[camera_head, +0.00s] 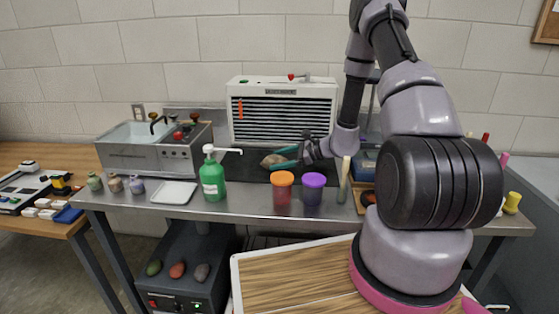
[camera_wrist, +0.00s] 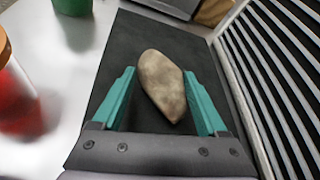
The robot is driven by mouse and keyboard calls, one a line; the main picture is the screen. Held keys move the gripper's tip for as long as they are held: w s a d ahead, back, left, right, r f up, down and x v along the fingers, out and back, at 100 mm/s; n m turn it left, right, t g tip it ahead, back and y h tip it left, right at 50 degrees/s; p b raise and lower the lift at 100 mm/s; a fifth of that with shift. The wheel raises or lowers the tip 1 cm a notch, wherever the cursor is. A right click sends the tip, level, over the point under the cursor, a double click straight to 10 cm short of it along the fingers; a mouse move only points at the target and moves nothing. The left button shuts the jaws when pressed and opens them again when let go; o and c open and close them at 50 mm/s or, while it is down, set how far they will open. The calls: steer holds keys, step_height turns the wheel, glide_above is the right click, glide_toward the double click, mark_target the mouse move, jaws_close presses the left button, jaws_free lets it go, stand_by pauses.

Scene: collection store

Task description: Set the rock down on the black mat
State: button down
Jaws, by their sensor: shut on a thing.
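The rock (camera_wrist: 162,84) is a mottled grey-brown, pointed oval. It sits between the teal fingers of my gripper (camera_wrist: 165,92) in the wrist view, and the gripper is shut on it. The black mat (camera_wrist: 125,45) fills the area below the rock. In the head view the rock (camera_head: 271,161) shows at the tips of my gripper (camera_head: 284,157), over the black mat (camera_head: 249,172) on the steel bench. I cannot tell whether the rock touches the mat or hangs just above it.
A white louvred unit (camera_head: 283,110) stands right behind the mat. A green pump bottle (camera_head: 212,178), a red jar with an orange lid (camera_head: 282,195) and a purple jar (camera_head: 313,190) stand in front. A white tray (camera_head: 174,193) lies to the left.

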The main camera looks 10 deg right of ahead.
jaws_free()
steer(key=shift+f, duration=0.1)
steer(key=v, duration=1.2)
steer(key=shift+s, duration=0.1)
steer(key=s+a+r+n+g+h, duration=0.1)
steer(key=s+a+r+n+g, duration=0.15)
steer(key=s+r+n, duration=0.45)
steer(key=s+a+r+n+g+h, duration=0.2)
steer(key=a+r, duration=0.2)
steer(key=r, duration=0.7)
steer(key=s+d+r+n+t+h, duration=0.2)
steer(key=s+r+n+t+h, duration=0.3)
steer(key=s+r, duration=0.9)
steer(key=shift+d+r+n+h, duration=0.25)
steer(key=shift+r+n+h, duration=0.15)
steer(key=shift+n+h, duration=0.55)
